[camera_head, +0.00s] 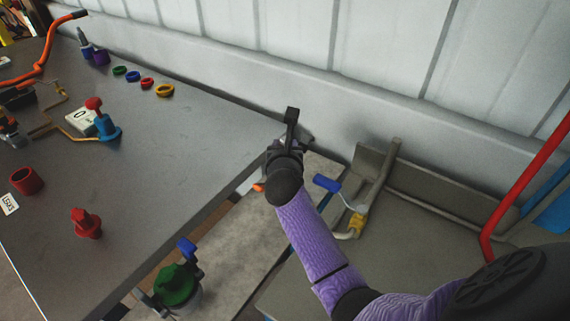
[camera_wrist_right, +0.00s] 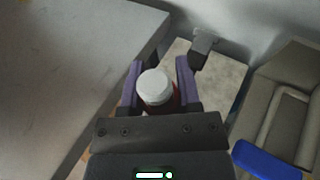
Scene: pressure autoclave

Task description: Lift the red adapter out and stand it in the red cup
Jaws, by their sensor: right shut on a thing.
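My right gripper (camera_wrist_right: 160,63) is shut on a small piece with a round white top and a dark red side (camera_wrist_right: 155,88), held between its purple fingers. I cannot tell for sure that this is the red adapter; its lower part is hidden. In the head view my right arm reaches to the table's right edge, and the wrist hides the fingers and the piece. A red cup (camera_head: 26,181) stands at the table's left, its opening upward. A separate red stepped fitting (camera_head: 87,223) stands to the right of the cup. My left gripper is not in view.
The grey table (camera_head: 170,160) is clear in the middle. A blue fitting with a red knob (camera_head: 94,104) and several coloured rings (camera_head: 164,90) are farther back. A green-topped vessel (camera_head: 175,285) is below the near edge. A blue-handled lever (camera_head: 327,183) is right of my wrist.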

